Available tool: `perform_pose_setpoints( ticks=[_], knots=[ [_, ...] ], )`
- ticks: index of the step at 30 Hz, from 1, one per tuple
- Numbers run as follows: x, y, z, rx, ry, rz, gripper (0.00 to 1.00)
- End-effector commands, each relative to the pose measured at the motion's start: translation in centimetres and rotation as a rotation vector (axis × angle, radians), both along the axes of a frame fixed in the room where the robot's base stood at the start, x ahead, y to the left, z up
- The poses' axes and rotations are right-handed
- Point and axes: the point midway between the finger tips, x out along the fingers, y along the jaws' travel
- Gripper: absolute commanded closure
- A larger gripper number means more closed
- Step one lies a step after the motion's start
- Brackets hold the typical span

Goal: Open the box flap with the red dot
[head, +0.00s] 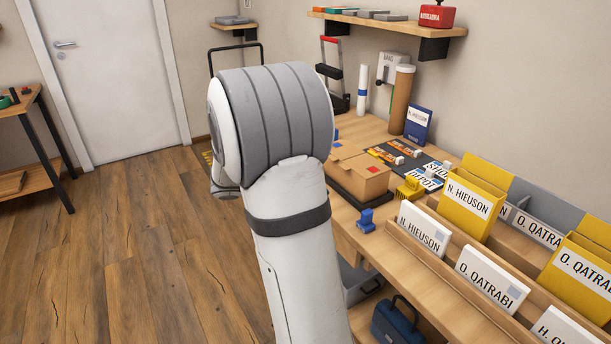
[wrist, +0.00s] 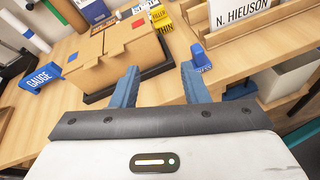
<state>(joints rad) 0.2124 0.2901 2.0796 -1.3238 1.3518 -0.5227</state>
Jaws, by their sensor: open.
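A brown cardboard box (head: 362,186) sits on a dark tray on the desk; it also shows in the wrist view (wrist: 113,65). Its top flaps look closed. One flap carries a red mark (head: 373,170), which shows in the wrist view near the far right of the lid (wrist: 138,23). A blue mark (wrist: 72,57) is on the lid's left side. My gripper (wrist: 160,83) is open and empty, its blue fingers apart at the box's near right edge. I cannot tell whether a finger touches the box. In the head view my arm hides the gripper.
A blue block lettered GAUGE (wrist: 40,78) stands left of the box. A small blue object (head: 366,221) and a yellow one (head: 410,187) stand to its right. Name-labelled holders (head: 470,200) fill the desk's right side. A brown tube (head: 401,100) stands behind.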

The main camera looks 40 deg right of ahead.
Motion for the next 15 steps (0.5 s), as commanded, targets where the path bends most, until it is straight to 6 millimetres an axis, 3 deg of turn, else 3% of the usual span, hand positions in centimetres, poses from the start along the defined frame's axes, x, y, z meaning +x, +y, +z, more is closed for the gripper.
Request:
perform_pose_setpoints(
  ticks=[1, 6, 10, 15],
  knots=[
    [1.4, -1.5, -2.2, -0.059, 0.079, 0.033, 0.59],
    [4.9, -4.5, -3.8, -0.212, 0.256, 0.125, 0.59],
    [6.2, -5.4, -4.2, -0.265, 0.315, 0.155, 0.59],
    [6.2, -7.1, -4.1, -0.278, 0.326, 0.16, 0.59]
  ],
)
